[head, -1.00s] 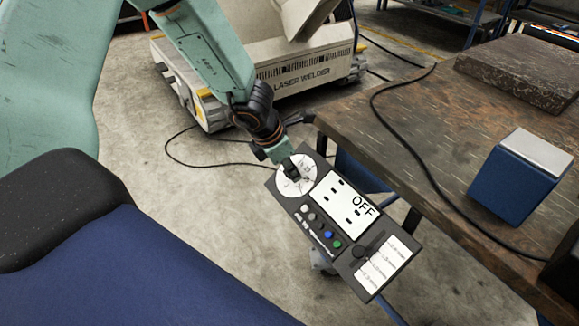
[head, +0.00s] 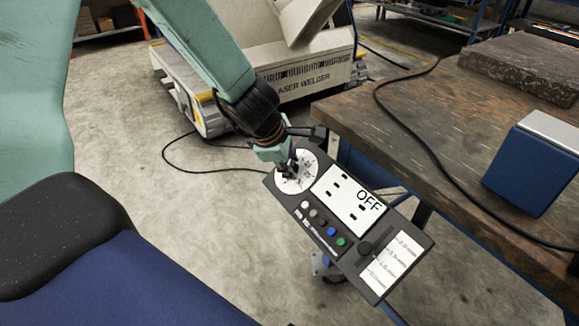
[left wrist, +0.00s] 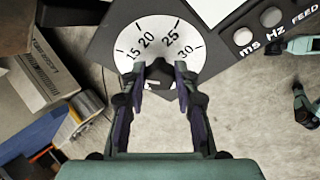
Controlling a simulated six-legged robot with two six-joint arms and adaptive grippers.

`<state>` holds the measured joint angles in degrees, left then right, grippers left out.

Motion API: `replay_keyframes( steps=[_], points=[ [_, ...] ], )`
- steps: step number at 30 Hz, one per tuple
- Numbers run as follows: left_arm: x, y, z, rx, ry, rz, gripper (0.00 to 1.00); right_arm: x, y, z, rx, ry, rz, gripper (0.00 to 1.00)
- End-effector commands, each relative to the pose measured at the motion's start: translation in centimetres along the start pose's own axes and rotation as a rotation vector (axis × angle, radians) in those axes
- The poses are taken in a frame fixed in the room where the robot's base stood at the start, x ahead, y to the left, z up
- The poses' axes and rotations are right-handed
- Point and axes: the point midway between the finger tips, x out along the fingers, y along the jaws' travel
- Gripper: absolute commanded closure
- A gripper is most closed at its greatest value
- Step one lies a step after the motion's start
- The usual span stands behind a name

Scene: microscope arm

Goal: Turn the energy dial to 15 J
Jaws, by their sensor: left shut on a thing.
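The energy dial is a white round face (head: 283,183) at the upper left end of a dark control panel (head: 310,242) in the head view. In the left wrist view the white face (left wrist: 128,38) bears the marks 15, 20, 25 and 30 around a dark knob (left wrist: 159,72). My left gripper (head: 292,166) reaches down onto the dial. In the left wrist view its two fingers (left wrist: 160,84) sit on either side of the knob, shut on it. The knob's pointer cannot be made out. The panel's screen (head: 349,200) reads OFF.
Several small buttons (head: 320,225) and a slider with a scale (head: 387,262) are on the same panel. A wooden workbench (head: 440,130) with a blue block (head: 530,168) stands close at the right. A laser welder (head: 300,80) is behind. A black cable crosses the bench.

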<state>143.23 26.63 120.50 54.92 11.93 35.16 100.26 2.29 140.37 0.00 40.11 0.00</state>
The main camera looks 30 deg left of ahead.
Motion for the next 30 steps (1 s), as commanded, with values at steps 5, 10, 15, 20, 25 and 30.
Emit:
replay_keyframes(
  steps=[5,10,15,20,25,30],
  points=[
    [0.03,-0.01,0.00,0.062,-0.001,0.015,1.00,0.42,0.00,0.00,0.000,0.000,0.000,0.63],
    [-0.02,-0.01,-0.01,0.091,0.000,0.021,1.00,0.54,0.00,0.00,0.000,0.000,0.000,0.63],
    [-0.04,0.00,-0.01,0.098,0.000,0.023,1.00,0.55,0.00,0.00,0.000,0.000,0.000,0.63],
    [-0.04,0.01,-0.01,0.098,0.000,0.023,1.00,0.54,0.00,0.00,0.000,0.000,0.000,0.63],
    [-0.04,0.01,-0.01,0.097,0.000,0.023,0.64,0.54,0.00,0.00,0.000,0.000,0.000,0.63],
    [-0.03,-0.02,-0.01,0.097,0.000,0.022,0.50,0.54,0.00,0.00,0.000,0.000,0.000,0.63]
  ],
)
